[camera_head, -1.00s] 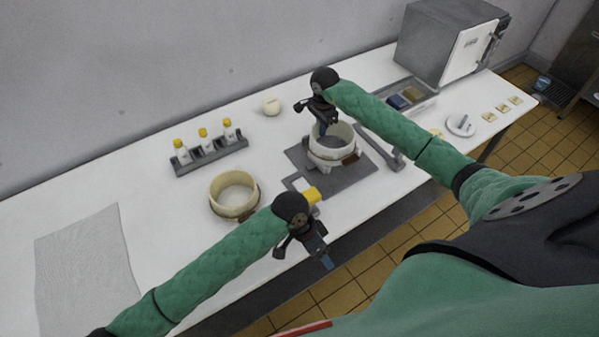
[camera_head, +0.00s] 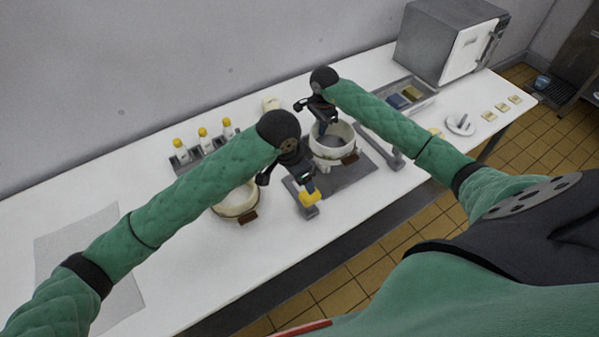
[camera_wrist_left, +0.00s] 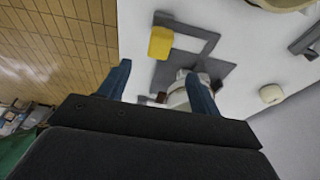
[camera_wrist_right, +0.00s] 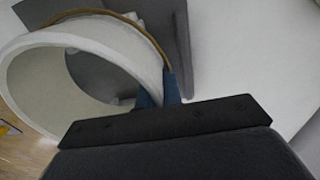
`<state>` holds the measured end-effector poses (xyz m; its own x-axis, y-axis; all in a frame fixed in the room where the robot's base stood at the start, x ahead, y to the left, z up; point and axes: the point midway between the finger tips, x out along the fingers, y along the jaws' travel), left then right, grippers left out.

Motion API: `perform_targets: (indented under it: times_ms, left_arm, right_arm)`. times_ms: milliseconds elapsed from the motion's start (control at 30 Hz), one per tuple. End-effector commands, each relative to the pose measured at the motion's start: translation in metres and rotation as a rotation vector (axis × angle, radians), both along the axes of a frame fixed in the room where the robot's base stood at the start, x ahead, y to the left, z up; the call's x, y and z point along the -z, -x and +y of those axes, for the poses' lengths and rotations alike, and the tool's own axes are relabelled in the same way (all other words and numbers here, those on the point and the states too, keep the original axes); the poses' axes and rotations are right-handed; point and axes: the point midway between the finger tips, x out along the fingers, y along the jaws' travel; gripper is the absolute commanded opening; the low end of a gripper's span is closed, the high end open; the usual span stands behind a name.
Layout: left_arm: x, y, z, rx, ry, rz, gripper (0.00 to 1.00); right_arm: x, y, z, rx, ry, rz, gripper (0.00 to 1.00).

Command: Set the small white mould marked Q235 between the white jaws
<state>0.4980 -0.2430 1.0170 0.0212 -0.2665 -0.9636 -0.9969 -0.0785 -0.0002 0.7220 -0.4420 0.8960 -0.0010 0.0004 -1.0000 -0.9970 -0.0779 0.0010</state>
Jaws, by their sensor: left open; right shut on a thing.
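A white ring-shaped mould (camera_head: 332,146) with a brown band sits over the grey base plate (camera_head: 352,178) of a fixture. My right gripper (camera_head: 326,124) is shut on its rim, which fills much of the right wrist view (camera_wrist_right: 110,38). A small part of the white jaws (camera_head: 324,168) shows under the mould; whether the mould rests between them I cannot tell. A second white mould (camera_head: 238,202) stands to the left, partly behind my left arm. No Q235 mark is readable. My left gripper (camera_head: 307,184) is open and empty, just above the fixture's yellow handle (camera_head: 311,198), also seen in the left wrist view (camera_wrist_left: 160,42).
A rack of yellow-capped bottles (camera_head: 204,143) stands behind my left arm. A pale round object (camera_head: 271,104) lies at the back. A grey tray (camera_head: 415,98), a white dish (camera_head: 461,124) and a grey oven (camera_head: 450,45) are at the right.

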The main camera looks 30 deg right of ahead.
Motion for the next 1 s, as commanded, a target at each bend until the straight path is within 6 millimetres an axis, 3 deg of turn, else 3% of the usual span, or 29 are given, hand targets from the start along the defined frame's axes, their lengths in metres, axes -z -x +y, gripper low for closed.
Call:
perform_targets:
  times_ms: [600, 1000]
  left_arm:
    - [0.086, -0.002, -0.024, -0.001, -0.001, 0.001, 0.64]
    - [0.102, -0.002, -0.028, 0.0, 0.0, 0.001, 0.64]
  right_arm:
    - [-0.001, 0.0, 0.0, 0.0, 0.0, -0.001, 0.0]
    - [-0.001, 0.0, 0.0, 0.0, 0.0, -0.001, 0.0]
